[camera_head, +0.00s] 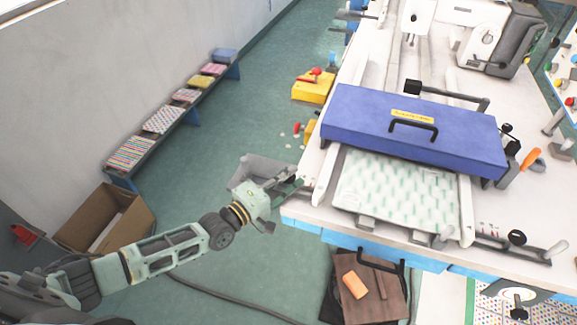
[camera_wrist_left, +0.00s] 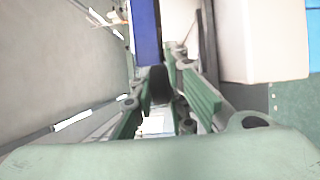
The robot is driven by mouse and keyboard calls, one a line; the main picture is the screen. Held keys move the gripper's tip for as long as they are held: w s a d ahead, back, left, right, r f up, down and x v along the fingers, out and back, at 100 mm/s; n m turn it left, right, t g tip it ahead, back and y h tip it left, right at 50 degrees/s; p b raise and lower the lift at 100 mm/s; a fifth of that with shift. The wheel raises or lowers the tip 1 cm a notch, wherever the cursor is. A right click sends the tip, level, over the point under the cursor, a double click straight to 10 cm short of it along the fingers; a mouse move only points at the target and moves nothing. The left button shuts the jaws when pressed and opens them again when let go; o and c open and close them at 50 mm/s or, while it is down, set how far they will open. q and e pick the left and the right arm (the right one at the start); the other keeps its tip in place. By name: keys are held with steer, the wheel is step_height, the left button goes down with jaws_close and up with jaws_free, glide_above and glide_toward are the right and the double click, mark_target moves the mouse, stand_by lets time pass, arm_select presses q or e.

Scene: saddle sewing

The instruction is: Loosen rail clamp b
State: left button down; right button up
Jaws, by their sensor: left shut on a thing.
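My left gripper (camera_head: 296,185) is at the left edge of the white workbench, beside the near end of the left white rail (camera_head: 327,178). In the left wrist view its green-padded fingers (camera_wrist_left: 162,88) are shut on a dark knob (camera_wrist_left: 158,80). The fingers hide the knob in the head view, and I cannot tell for sure whether it is rail clamp b. A blue cover (camera_head: 350,118) with a black handle spans the rails just beyond the gripper. My right gripper is not in view.
A pale green patterned panel (camera_head: 400,190) lies between the rails. A black-knobbed bar (camera_head: 455,96) stands behind the cover, and another black knob (camera_head: 516,237) is at the front right.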

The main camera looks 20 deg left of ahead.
arm_select(q)
steer(key=n+y+p, duration=0.1)
steer(key=y, duration=0.1)
steer(key=n+t+y+p, duration=0.1)
steer(key=p, duration=0.1)
steer(key=shift+s+d+r+n+t+y+p, duration=0.1)
steer(key=shift+r+n+t+y+p, duration=0.2)
steer(key=shift+r+n+y, duration=0.1)
steer(key=shift+f+n+y+p, duration=0.15)
steer(key=shift+n+y+p, duration=0.55)
steer(key=shift+y, duration=0.5)
steer(key=shift+f+n+t+y, duration=0.15)
steer(key=shift+n+t+y, duration=0.15)
steer(key=shift+n+y, duration=1.6)
steer(key=shift+y, duration=1.1)
steer(key=c, duration=1.8)
jaws_free()
